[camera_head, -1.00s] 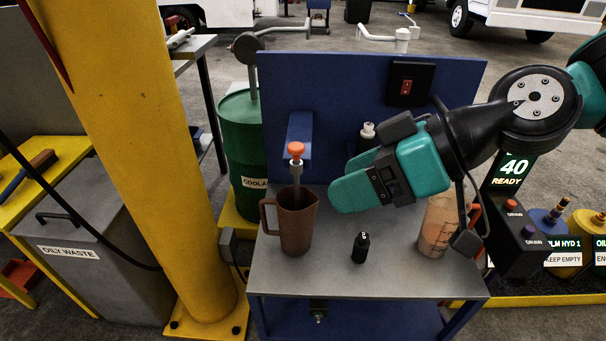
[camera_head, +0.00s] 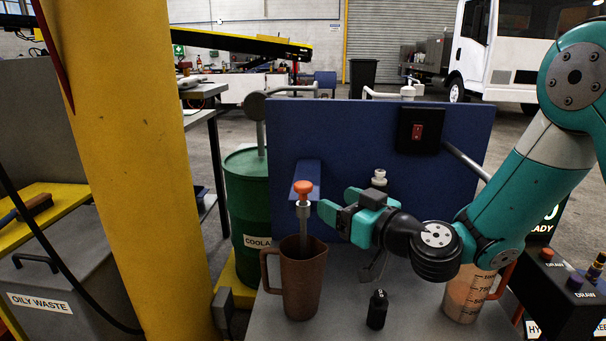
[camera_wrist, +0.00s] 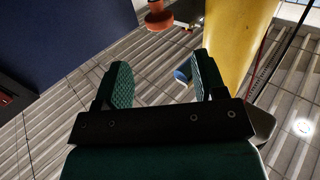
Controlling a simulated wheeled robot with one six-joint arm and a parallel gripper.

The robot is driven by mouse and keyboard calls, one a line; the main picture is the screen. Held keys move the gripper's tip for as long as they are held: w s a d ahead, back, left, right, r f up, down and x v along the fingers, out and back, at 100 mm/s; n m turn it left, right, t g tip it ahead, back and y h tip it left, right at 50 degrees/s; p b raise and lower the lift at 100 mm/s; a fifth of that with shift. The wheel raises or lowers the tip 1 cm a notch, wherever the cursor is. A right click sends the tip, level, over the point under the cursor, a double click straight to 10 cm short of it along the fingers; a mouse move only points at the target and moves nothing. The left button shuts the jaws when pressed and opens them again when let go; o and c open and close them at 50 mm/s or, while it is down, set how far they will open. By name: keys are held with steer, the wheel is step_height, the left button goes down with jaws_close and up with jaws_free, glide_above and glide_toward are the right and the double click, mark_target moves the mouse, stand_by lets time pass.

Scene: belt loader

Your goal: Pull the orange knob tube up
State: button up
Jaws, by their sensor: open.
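The orange knob (camera_head: 302,187) tops a grey tube (camera_head: 304,222) that stands upright, its lower end inside a brown jug (camera_head: 300,283). My gripper (camera_head: 326,203) is open and empty, just right of the tube and a little below the knob, pointing left at it. In the wrist view my open gripper's two green fingers (camera_wrist: 161,84) show with a clear gap between them. The orange knob (camera_wrist: 158,20) is at the top of that view, beyond the fingers and not between them. I cannot tell the exact distance to the tube.
A blue panel (camera_head: 440,185) stands behind the bench (camera_head: 345,318). A small black bottle (camera_head: 377,310) and a graduated jug (camera_head: 462,298) stand on the bench below my arm. A green drum (camera_head: 246,195) and a yellow pillar (camera_head: 125,170) are to the left.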

mark_target(309, 188)
steer(key=p+x, duration=0.4)
steer(key=x, duration=0.6)
steer(key=shift+w+a, duration=0.25)
jaws_close()
step_height(309, 188, up, 22)
steer(key=p, duration=0.9)
steer(key=shift+p, duration=0.35)
steer(key=shift+c, duration=0.6)
jaws_free()
steer(key=shift+r, duration=0.1)
steer(key=shift+o, duration=0.6)
